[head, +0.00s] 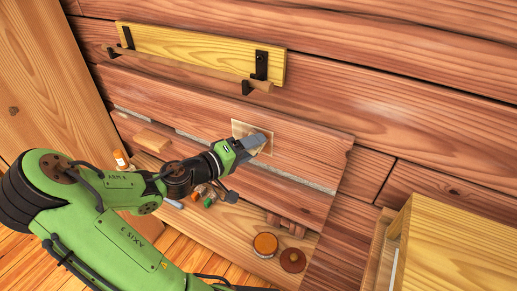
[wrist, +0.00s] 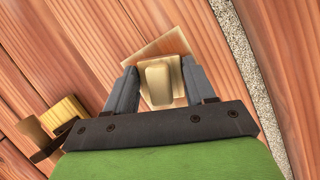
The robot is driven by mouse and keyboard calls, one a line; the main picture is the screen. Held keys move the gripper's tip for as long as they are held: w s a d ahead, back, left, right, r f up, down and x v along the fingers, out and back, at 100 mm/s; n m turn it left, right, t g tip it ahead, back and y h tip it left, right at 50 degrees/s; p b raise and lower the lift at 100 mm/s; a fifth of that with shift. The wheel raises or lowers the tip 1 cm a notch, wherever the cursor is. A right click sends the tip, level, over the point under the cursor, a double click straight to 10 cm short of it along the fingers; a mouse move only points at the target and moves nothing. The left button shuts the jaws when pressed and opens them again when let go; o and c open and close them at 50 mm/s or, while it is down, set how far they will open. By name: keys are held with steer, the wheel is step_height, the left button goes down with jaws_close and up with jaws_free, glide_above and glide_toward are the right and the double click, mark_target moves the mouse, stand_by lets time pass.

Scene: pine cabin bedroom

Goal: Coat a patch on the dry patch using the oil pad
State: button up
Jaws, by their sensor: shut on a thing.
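The dry patch (head: 238,127) is a pale square on the reddish wooden panel, and it also shows in the wrist view (wrist: 137,58). My gripper (head: 259,143) is in front of this patch and hides part of it. In the wrist view my gripper (wrist: 162,92) is shut on the oil pad (wrist: 158,82), a cream block between the two grey fingers. The pad overlaps the patch in that view. I cannot tell whether the pad touches the surface. The pad is mostly hidden by the fingers in the head view.
A ledge (head: 235,225) below the panel holds small bottles (head: 207,194), an orange-lidded jar (head: 265,244) and a dark red disc (head: 292,260). A wooden rail (head: 190,69) on black brackets is above. A yellow wooden box (head: 455,240) stands at the right. A grey strip (head: 300,178) runs beneath the patch.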

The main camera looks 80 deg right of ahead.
steer(key=shift+w+d+p, duration=0.3)
steer(key=shift+w+d, duration=0.25)
steer(key=shift+w, duration=0.7)
steer(key=shift+w+d+p, duration=0.25)
steer(key=shift+w+d, duration=0.25)
steer(key=shift+w, duration=0.7)
steer(key=shift+w+d+p, duration=0.3)
steer(key=shift+w+d, duration=0.25)
steer(key=shift+w, duration=0.7)
steer(key=w+a, duration=0.2)
steer(key=a, duration=0.3)
steer(key=shift+w+a, duration=0.15)
steer(key=shift+a, duration=0.15)
steer(key=a, duration=0.1)
steer(key=w+a, duration=0.1)
steer(key=shift+w+a, duration=0.1)
steer(key=shift+a, duration=0.3)
